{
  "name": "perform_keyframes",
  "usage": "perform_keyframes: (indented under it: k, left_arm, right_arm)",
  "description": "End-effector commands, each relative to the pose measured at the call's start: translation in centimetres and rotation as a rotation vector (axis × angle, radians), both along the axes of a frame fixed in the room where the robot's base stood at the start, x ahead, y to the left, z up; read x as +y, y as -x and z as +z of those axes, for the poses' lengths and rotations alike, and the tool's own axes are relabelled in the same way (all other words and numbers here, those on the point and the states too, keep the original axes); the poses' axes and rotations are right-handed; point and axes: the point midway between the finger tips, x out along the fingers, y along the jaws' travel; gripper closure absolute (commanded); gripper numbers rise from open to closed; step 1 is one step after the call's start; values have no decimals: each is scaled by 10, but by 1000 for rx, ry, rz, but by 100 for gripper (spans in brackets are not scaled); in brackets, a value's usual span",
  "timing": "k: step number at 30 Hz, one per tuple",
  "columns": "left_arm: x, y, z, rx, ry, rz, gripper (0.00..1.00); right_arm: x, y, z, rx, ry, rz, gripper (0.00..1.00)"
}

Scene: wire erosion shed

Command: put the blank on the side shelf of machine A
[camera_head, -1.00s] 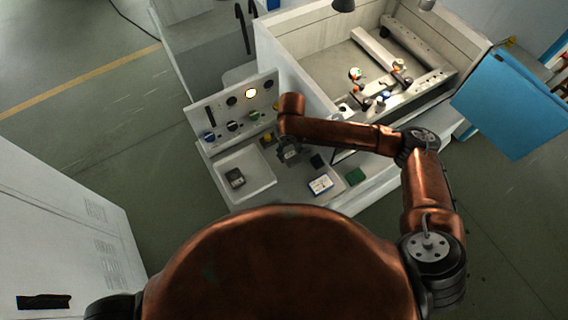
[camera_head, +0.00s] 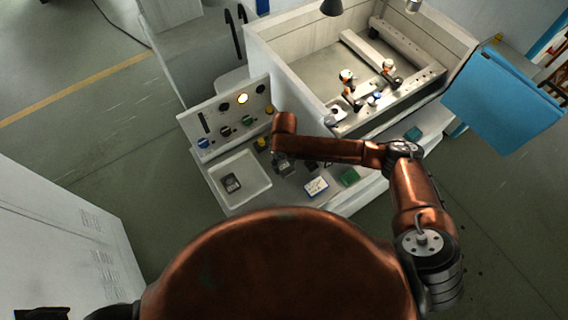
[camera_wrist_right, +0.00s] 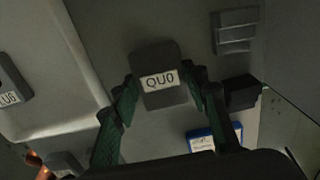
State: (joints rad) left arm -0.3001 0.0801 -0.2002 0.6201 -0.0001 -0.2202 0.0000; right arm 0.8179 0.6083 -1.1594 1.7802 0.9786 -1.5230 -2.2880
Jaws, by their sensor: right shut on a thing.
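My right gripper (camera_head: 285,168) is low over the side shelf (camera_head: 288,196) of the machine. In the right wrist view its green fingers (camera_wrist_right: 160,98) are shut on a dark grey block, the blank (camera_wrist_right: 158,68), with a white label reading "QUO". The blank is between the fingertips, over the grey shelf surface; I cannot tell whether it touches it. In the head view the blank is mostly hidden by the gripper. My left gripper is not in view.
A white tray (camera_head: 255,165) holding a dark labelled block (camera_head: 231,182) is left of the gripper. A blue-and-white box (camera_head: 316,187) and green block (camera_head: 349,177) stand to its right. A black block (camera_wrist_right: 241,92) is close by. The control panel (camera_head: 222,118) rises behind.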

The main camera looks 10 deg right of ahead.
Motion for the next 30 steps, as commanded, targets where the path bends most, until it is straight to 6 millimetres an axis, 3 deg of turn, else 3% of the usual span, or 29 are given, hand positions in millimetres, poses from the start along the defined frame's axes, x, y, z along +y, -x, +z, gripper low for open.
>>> perform_keyframes:
  k: [8, 19, 23, 30]
  left_arm:
    - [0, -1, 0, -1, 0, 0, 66]
    - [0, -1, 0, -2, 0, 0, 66]
    - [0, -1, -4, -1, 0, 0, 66]
    - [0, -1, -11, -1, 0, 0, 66]
  right_arm:
    - [0, 0, 0, 0, 0, 0, 41]
    - [0, -1, 6, -1, 0, 0, 41]
    - [0, -1, 25, -4, -1, 1, 41]
    - [0, -1, 76, -4, -1, 2, 41]
